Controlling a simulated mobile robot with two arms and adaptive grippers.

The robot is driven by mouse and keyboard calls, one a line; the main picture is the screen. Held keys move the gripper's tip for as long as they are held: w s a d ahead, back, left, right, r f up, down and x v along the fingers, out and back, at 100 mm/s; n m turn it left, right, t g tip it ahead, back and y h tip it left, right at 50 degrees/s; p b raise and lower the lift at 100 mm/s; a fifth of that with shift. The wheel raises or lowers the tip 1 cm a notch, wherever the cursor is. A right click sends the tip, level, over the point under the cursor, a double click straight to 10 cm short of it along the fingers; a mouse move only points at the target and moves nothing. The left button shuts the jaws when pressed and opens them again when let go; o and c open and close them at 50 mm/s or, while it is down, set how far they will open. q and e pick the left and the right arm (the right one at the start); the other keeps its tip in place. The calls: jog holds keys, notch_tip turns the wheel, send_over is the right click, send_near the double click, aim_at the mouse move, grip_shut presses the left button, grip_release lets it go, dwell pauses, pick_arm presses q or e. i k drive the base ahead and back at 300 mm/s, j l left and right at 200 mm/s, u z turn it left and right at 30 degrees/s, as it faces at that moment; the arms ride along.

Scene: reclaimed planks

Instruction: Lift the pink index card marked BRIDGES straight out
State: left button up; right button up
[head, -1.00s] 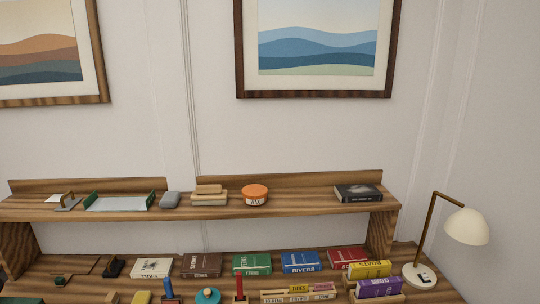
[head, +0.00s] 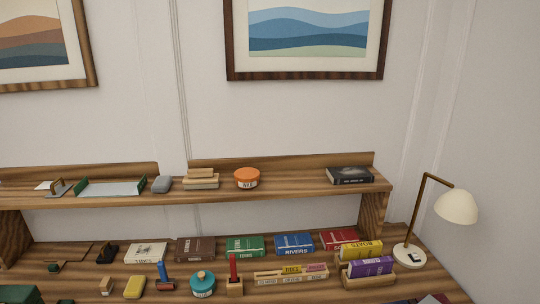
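A low wooden card box (head: 292,280) stands on the desk, right of centre, in the head view. A yellow card tab (head: 291,269) sticks up from it. Other card edges beside the yellow tab are small and partly hidden. Neither of my grippers shows in the view.
A teal round pot (head: 202,284) and a red upright item in a wooden block (head: 234,285) stand left of the box. A wooden holder (head: 369,281) with yellow and purple books is at right, near a lamp (head: 409,255). Several books lie behind, under the raised shelf (head: 120,195).

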aim_at(318, 267)
jog(key=l+u, duration=0.3)
jog(key=k+l+u, duration=0.15)
jog(key=l+u, duration=0.15)
jog(key=l, duration=0.2)
jog(key=k+l+u, duration=0.1)
jog(key=l+u, duration=0.2)
jog(key=k+l+u, duration=0.3)
jog(key=l, duration=0.15)
jog(key=i, duration=0.1)
